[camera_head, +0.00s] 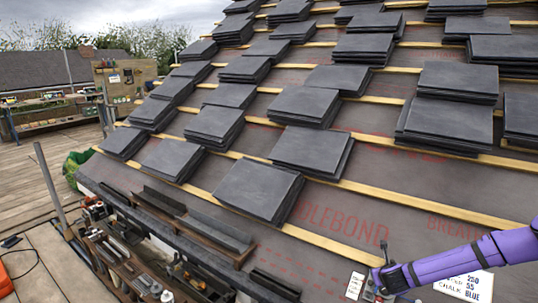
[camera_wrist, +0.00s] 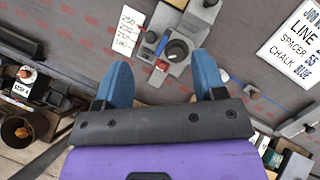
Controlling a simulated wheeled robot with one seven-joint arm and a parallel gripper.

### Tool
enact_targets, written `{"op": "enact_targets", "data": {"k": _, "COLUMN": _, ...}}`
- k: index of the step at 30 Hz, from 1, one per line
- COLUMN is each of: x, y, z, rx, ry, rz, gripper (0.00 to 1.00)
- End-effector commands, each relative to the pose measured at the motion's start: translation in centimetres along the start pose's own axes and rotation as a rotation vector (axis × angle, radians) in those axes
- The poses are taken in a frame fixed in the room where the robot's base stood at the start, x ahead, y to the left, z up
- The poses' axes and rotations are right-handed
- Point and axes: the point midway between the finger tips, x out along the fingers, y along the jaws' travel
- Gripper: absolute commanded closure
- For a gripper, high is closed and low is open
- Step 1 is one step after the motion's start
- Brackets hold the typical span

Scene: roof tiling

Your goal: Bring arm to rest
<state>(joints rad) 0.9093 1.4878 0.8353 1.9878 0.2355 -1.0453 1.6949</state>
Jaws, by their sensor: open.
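My purple arm reaches in from the right in the head view. My gripper (camera_wrist: 160,82) shows two blue fingers spread apart with nothing between them in the wrist view. In the head view my gripper (camera_head: 380,285) is small and dark at the lower right, low over the roof's bottom edge. Beyond the fingers in the wrist view is a grey tool holder (camera_wrist: 185,30) with a dark round cup and small blue and red items. It lies just past the fingertips; whether they touch it I cannot tell.
Stacks of dark slates (camera_head: 258,190) lie along wooden battens (camera_head: 320,245) up the roof. A tool shelf (camera_head: 130,255) runs along the lower left. A white sign (camera_head: 465,287) with writing lies near my arm, and a small note (camera_wrist: 129,31) is beside the holder. Bare membrane shows between.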

Motion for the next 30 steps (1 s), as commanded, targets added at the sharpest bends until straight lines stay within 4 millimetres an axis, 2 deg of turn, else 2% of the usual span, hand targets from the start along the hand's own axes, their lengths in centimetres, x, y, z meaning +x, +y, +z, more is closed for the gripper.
{"op": "enact_targets", "data": {"k": 1, "x": -0.7, "y": -0.1, "z": 1.5, "rx": -0.083, "ry": -0.02, "rz": 0.023, "gripper": 0.36}}
{"op": "enact_targets", "data": {"k": 3, "x": -1.6, "y": 0.0, "z": 3.1, "rx": -0.192, "ry": -0.041, "rz": 0.058, "gripper": 0.36}}
{"op": "enact_targets", "data": {"k": 8, "x": -3.9, "y": 0.2, "z": 6.4, "rx": -0.438, "ry": -0.082, "rz": 0.13, "gripper": 0.36}}
{"op": "enact_targets", "data": {"k": 17, "x": -9.4, "y": 0.5, "z": 12.0, "rx": -0.889, "ry": -0.14, "rz": 0.237, "gripper": 0.36}}
{"op": "enact_targets", "data": {"k": 23, "x": -13.9, "y": 0.4, "z": 15.2, "rx": -1.174, "ry": -0.163, "rz": 0.29, "gripper": 0.36}}
{"op": "enact_targets", "data": {"k": 30, "x": -20.0, "y": 0.1, "z": 18.6, "rx": -1.496, "ry": -0.177, "rz": 0.339, "gripper": 0.36}}
